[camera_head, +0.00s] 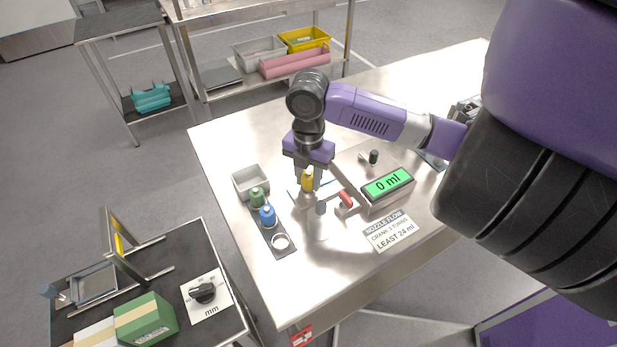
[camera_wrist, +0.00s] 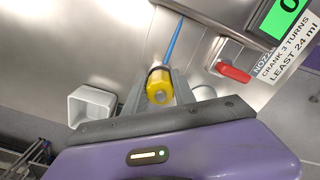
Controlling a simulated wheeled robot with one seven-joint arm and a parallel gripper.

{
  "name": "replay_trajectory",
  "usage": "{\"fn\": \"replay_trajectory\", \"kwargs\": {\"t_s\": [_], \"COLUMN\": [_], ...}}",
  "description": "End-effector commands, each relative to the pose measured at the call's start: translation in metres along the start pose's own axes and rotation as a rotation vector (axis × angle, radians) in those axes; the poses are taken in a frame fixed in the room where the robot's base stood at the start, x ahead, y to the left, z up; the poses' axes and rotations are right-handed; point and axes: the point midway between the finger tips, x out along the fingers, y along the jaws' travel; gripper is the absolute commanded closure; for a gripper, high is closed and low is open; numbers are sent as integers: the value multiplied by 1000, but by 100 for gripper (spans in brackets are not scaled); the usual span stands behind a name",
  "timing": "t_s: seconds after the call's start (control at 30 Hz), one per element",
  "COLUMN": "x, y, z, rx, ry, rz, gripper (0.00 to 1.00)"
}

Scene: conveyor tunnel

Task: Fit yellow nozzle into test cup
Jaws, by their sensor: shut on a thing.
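My gripper (camera_head: 308,184) points down over the metal table and is shut on the yellow nozzle (camera_head: 307,179). In the wrist view the yellow nozzle (camera_wrist: 159,86) sits between both fingers, with a thin blue rod or tube (camera_wrist: 173,42) beyond it. Below the fingers in the head view are a tan round piece (camera_head: 305,201) and a small grey cylinder (camera_head: 321,208). I cannot tell for sure which thing is the test cup. A pale round rim (camera_wrist: 204,93) shows partly behind the right finger in the wrist view. The nozzle's lower end is hidden.
A dark rack (camera_head: 272,228) holds a green nozzle (camera_head: 257,196), a blue nozzle (camera_head: 267,215) and a white ring (camera_head: 280,241). A grey bin (camera_head: 251,182) stands behind it. Right are a red handle (camera_head: 346,198), a "0 ml" display (camera_head: 387,185) and a sign (camera_head: 391,231).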

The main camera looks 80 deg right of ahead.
Motion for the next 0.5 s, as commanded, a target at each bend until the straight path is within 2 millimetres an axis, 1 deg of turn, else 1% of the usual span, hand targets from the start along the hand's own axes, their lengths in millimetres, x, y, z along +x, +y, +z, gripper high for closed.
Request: {"fn": "replay_trajectory", "kwargs": {"t_s": [0.33, 0.47, 0.5], "x": [7, 6, 6], "y": [0, 0, 0], "z": [0, 0, 0], "rx": [0, 0, 0], "ry": [0, 0, 0], "rz": [0, 0, 0], "gripper": [100, 100, 67]}}
